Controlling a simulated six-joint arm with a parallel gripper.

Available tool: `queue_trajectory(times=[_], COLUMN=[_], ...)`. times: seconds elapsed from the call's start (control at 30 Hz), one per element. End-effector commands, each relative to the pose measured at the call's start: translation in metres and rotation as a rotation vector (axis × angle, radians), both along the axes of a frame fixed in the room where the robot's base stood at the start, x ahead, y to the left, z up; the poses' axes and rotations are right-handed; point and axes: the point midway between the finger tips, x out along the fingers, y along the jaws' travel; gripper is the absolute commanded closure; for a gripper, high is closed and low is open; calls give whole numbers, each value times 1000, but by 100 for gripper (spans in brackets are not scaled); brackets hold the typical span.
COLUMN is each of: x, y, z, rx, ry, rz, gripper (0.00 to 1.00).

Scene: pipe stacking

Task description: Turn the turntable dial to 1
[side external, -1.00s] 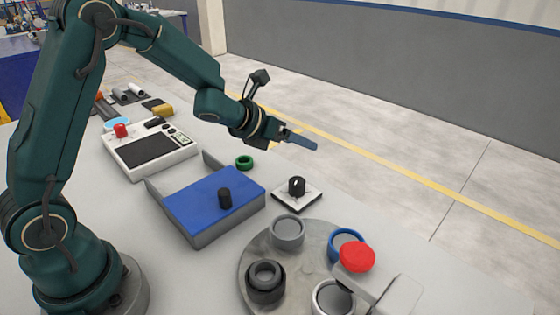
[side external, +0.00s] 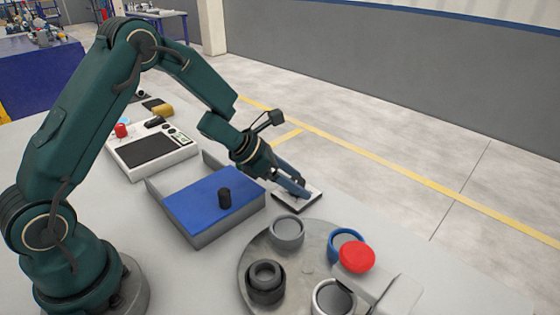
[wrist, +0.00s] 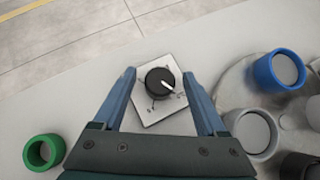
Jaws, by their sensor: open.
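The dial is a round black knob (wrist: 160,82) with a white pointer line, on a white square plate (wrist: 152,112). In the wrist view the pointer aims to the lower right; the plate's marks are too small to read. My gripper (wrist: 164,88) is open, with one blue finger to each side of the knob and a gap between each finger and the knob. In the side view my gripper (side external: 298,190) is low over the dial plate (side external: 297,203) and hides the knob. The grey round turntable (side external: 258,230) lies just in front of the plate.
The turntable bears several cups and rings, among them a grey cup (side external: 287,232) and a blue-rimmed cup (side external: 345,243). A blue-topped box (side external: 205,205) and a control panel (side external: 150,150) are to the left. A green ring (wrist: 43,152) lies left of my gripper.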

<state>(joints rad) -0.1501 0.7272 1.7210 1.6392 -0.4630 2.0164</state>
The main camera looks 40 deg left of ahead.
Motion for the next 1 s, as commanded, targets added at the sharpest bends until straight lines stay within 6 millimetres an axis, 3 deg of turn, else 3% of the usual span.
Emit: queue_trajectory(times=[0.3,0.33,0.5,0.53,1.0], x=[3,2,2,2,3], y=[-1,-1,-1,-1,-3], z=[-3,-3,-2,-2,-1], rx=[-1,-1,-1,-1,-4], ry=[-1,-1,-1,-1,-6], rz=[1,1,1,1,155], gripper=[26,30,95,100,100])
